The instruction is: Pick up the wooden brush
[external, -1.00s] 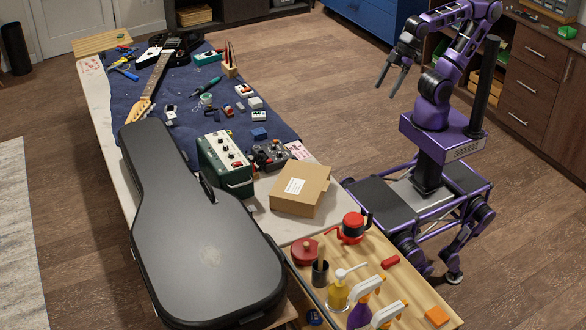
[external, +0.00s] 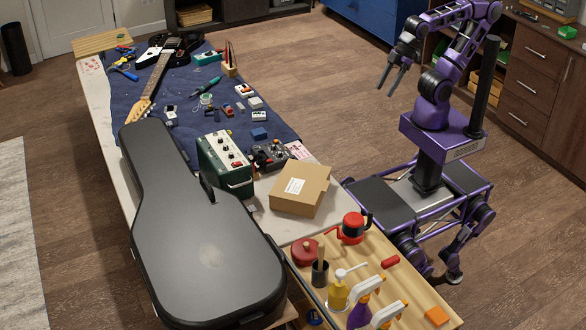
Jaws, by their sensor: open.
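A cardboard box (external: 300,190) and a large guitar case (external: 205,235) lie farther left. Clear floor (external: 345,120) lies between my arm and the table.

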